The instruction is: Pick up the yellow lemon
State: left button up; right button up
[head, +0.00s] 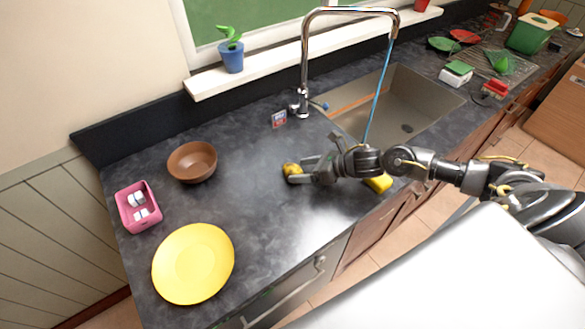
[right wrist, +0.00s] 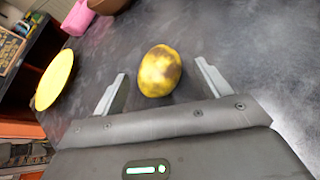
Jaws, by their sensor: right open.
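The yellow lemon (head: 291,169) with dark patches lies on the dark grey counter, left of the sink. My right gripper (head: 296,171) reaches in from the right, low over the counter, with its fingers at the lemon. In the right wrist view the lemon (right wrist: 160,71) sits between and slightly beyond the two open fingers of the gripper (right wrist: 160,80). Gaps show on both sides, and the fingers do not appear to touch it. My left gripper is in neither view.
A yellow plate (head: 193,263), a brown bowl (head: 192,162) and a pink container (head: 138,206) stand to the left. A yellow object (head: 378,183) is partly hidden beneath my right arm. The sink (head: 408,100) with a tall faucet (head: 305,60) is behind. Counter between bowl and lemon is clear.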

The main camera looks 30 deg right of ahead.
jog(key=shift+x, duration=1)
jog(key=c, duration=1.1)
jog(key=shift+r, duration=0.1)
jog(key=shift+r, duration=0.5)
jog(key=shift+s+d+r+b, duration=1.35)
jog(key=shift+d+r, duration=0.55)
jog(key=shift+r, duration=0.1)
jog(key=shift+s+d+r+b, duration=1.35)
jog(key=shift+s+d+r, duration=0.05)
jog(key=shift+d+r, duration=0.55)
jog(key=shift+s+d+r+b, duration=1.35)
jog(key=shift+d+r, duration=0.5)
jog(key=shift+r, duration=0.15)
jog(key=shift+a, duration=0.1)
